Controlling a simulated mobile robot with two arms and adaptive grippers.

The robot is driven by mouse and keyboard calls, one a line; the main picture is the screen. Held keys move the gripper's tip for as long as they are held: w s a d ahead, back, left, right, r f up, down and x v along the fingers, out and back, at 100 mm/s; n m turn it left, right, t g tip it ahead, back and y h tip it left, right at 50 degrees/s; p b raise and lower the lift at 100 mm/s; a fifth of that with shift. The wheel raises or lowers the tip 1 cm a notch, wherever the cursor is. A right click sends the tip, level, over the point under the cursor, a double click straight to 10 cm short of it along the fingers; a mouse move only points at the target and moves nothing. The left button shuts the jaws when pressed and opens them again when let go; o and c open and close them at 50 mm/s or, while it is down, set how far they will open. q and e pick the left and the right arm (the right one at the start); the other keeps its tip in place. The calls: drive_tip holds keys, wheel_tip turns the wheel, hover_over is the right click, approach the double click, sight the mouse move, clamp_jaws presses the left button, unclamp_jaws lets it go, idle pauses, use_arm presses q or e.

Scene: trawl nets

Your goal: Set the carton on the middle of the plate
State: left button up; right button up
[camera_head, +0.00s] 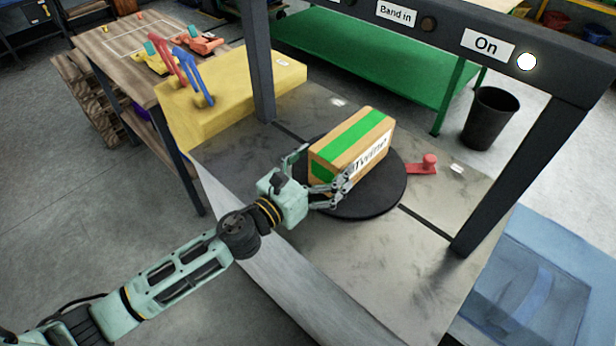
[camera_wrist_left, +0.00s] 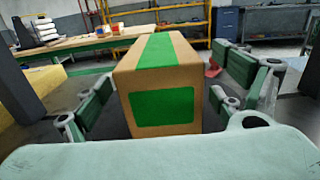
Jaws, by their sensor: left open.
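The carton (camera_head: 351,147) is a brown box with a green band and a "Twine" label. It rests on the round black plate (camera_head: 385,195), and plate shows on its right and front sides. My left gripper (camera_head: 318,178) is at the carton's left end with its fingers spread to either side. In the left wrist view the carton (camera_wrist_left: 164,88) stands upright between the open fingers, with a gap on the left; on the right I cannot tell whether a finger touches it. Part of the plate is hidden behind the carton and gripper. My right gripper is not in view.
A dark frame (camera_head: 265,75) with signs "Band in" and "On" arches over the grey table (camera_head: 340,260). A red clamp-like piece (camera_head: 424,166) lies right of the plate. A yellow block (camera_head: 225,105) with blue and red tools stands at the left back. The table front is clear.

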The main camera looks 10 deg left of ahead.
use_arm(q)
drive_tip(key=b+v, duration=0.1)
drive_tip(key=v, duration=0.5)
drive_tip(key=shift+f, duration=0.1)
drive_tip(key=shift+s+a, duration=0.25)
drive_tip(key=shift+s, duration=0.15)
